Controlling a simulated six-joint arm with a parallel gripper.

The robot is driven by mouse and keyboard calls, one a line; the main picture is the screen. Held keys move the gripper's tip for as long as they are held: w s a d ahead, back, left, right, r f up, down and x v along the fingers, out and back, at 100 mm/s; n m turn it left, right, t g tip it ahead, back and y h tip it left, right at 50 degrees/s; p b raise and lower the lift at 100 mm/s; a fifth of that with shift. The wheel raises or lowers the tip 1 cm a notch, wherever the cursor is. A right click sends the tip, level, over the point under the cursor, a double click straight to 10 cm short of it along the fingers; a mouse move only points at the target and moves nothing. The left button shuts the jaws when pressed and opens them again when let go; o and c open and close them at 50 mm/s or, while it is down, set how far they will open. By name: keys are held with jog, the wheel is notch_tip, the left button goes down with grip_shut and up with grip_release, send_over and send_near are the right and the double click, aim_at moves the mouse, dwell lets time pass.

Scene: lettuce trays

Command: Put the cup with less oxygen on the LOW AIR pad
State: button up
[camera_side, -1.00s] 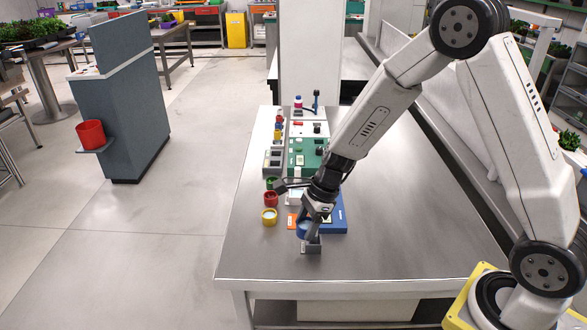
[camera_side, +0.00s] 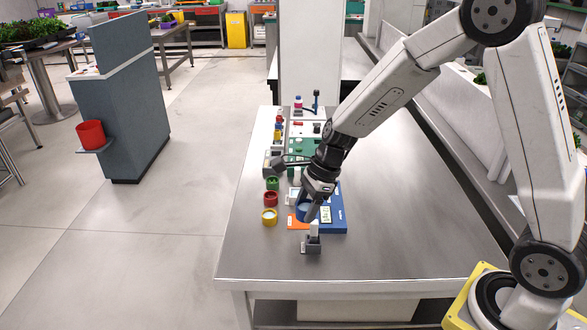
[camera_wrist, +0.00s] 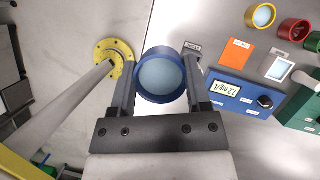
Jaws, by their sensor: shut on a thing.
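My gripper (camera_side: 308,207) is shut on the blue cup (camera_wrist: 160,75), one finger on each side, and holds it above the front part of the table. The cup has a pale content and also shows in the side view (camera_side: 304,213). A yellow cup (camera_side: 269,217), a red cup (camera_side: 271,199) and a green cup (camera_side: 272,183) stand in a row at the left; they also show at the upper right of the wrist view. An orange pad (camera_wrist: 236,52) lies beside the blue meter (camera_wrist: 231,97); its lettering is too small to read, so I cannot tell the LOW AIR pad.
A small grey stand (camera_side: 311,247) with a white upright piece is at the table's front. The blue meter has a lit display and a dark knob. The table's right side is clear.

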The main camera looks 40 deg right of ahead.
jog(key=shift+w+d, duration=0.4)
jog(key=shift+w, duration=0.4)
jog(key=w+d, duration=0.5)
jog(key=w, duration=0.2)
send_over(294, 222)
jog(key=d, duration=0.1)
notch_tip(294, 222, down, 11)
jog(key=shift+s+d+f, duration=0.1)
jog(key=shift+s+f, duration=0.2)
jog(key=shift+f, duration=0.15)
jog(key=shift+f, duration=0.1)
jog(key=shift+f, duration=2.55)
jog(key=shift+f, duration=0.3)
